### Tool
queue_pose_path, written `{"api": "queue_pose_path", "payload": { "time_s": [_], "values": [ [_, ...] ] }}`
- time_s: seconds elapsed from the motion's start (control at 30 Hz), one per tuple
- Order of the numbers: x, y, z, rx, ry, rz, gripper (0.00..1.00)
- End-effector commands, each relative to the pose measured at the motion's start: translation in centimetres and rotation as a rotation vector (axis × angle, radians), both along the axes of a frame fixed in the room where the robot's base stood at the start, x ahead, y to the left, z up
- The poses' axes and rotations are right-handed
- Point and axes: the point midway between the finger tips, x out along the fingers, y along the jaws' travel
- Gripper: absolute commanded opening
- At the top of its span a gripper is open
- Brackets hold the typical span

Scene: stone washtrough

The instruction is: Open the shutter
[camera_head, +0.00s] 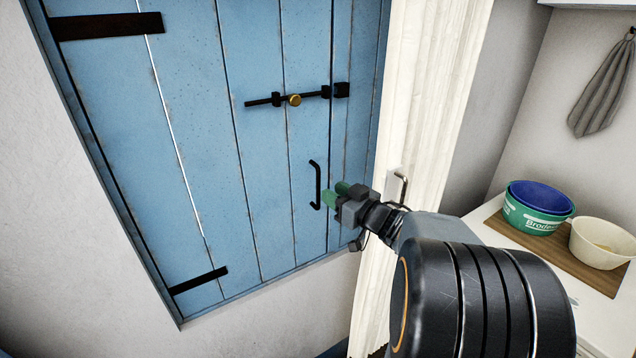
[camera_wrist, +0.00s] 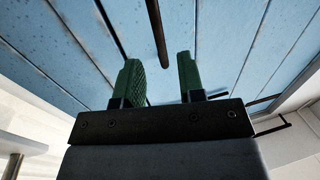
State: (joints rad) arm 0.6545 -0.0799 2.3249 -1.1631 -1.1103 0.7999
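The blue plank shutter (camera_head: 200,100) fills the left of the head view and lies flat in its frame, looking closed. A black bolt (camera_head: 262,102) with a brass knob (camera_head: 294,99) runs across its upper part, towards a black bracket at the right. Below is a black upright pull handle (camera_head: 315,185). My gripper (camera_head: 333,195) is close to the handle's lower right. In the wrist view my gripper (camera_wrist: 158,58) has its green fingers apart, with the handle bar (camera_wrist: 157,30) showing between and ahead of them. I cannot tell whether they touch it.
A white wooden post (camera_head: 430,90) stands right of the shutter, with a metal handle (camera_head: 402,188) near my arm. On the right counter, a wooden board (camera_head: 550,252) carries a green bowl (camera_head: 535,218), a blue bowl (camera_head: 540,195) and a cream bowl (camera_head: 600,245). A grey towel (camera_head: 603,90) hangs above.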

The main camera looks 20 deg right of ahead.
Motion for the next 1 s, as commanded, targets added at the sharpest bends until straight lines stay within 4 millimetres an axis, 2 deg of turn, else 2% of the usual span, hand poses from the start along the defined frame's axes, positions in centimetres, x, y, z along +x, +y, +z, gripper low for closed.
{"api": "queue_pose_path", "payload": {
  "time_s": [0.2, 0.4, 0.83, 1.0],
  "values": [
    [3.5, 1.2, 0.0, 0.002, 0.002, 0.003, 0.36],
    [5.3, 1.7, 0.0, 0.001, 0.001, 0.001, 0.36],
    [5.9, 1.9, 0.0, 0.0, 0.0, -0.001, 0.36],
    [5.9, 1.9, 0.0, 0.0, 0.0, -0.001, 0.22]
  ]
}}
